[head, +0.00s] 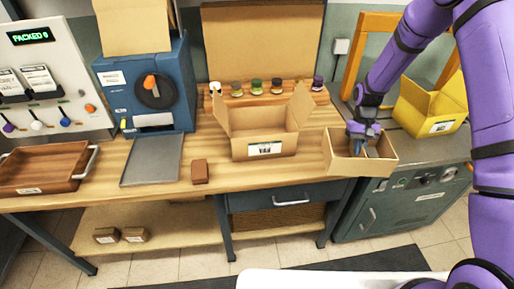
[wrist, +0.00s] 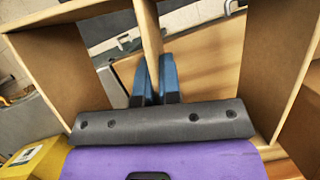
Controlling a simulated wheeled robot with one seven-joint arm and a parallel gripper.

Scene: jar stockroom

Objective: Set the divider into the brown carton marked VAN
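The brown carton (head: 255,147) stands open on the bench with its flaps up and a white label on its front; the lettering seems to read VAN. The divider (head: 345,167), a light brown frame with a middle panel, is to the right of the carton, by the bench's right end. My gripper (head: 361,143) reaches down into it from above. In the wrist view, the blue fingers (wrist: 155,82) are closed on either side of the divider's middle panel (wrist: 150,30). The divider is apart from the carton; whether it touches the bench is unclear.
A yellow carton (head: 420,122) stands on the grey cabinet at the right. Several jars (head: 256,87) line the back of the bench. A small brown block (head: 200,171), a grey tray (head: 152,160) and a wooden tray (head: 40,168) lie to the left.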

